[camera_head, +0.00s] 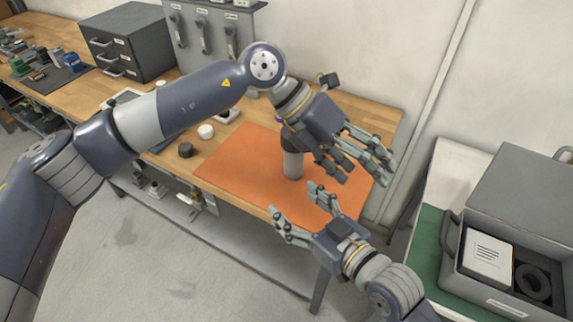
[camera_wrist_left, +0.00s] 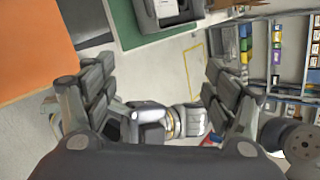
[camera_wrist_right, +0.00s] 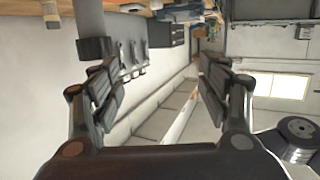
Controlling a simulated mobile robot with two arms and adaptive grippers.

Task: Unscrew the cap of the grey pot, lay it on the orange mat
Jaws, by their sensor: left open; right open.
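The grey pot (camera_head: 293,165) stands upright on the orange mat (camera_head: 235,170), partly hidden by my left gripper and wrist. In the right wrist view the pot (camera_wrist_right: 89,18) appears upside down, with a dark cap (camera_wrist_right: 97,48) on its end. My left gripper (camera_head: 363,165) is open and empty, above the mat to the right of the pot. Its wrist view shows the mat (camera_wrist_left: 35,50) at the left edge and no pot between the fingers. My right gripper (camera_head: 300,205) is open and empty, in front of the pot near the mat's front edge, apart from it.
A black round piece (camera_head: 185,150) and a white one (camera_head: 206,131) lie on the bench left of the mat. A grey drawer cabinet (camera_head: 125,45) stands behind. At right, a grey case (camera_head: 510,235) stands on a green surface (camera_head: 428,245).

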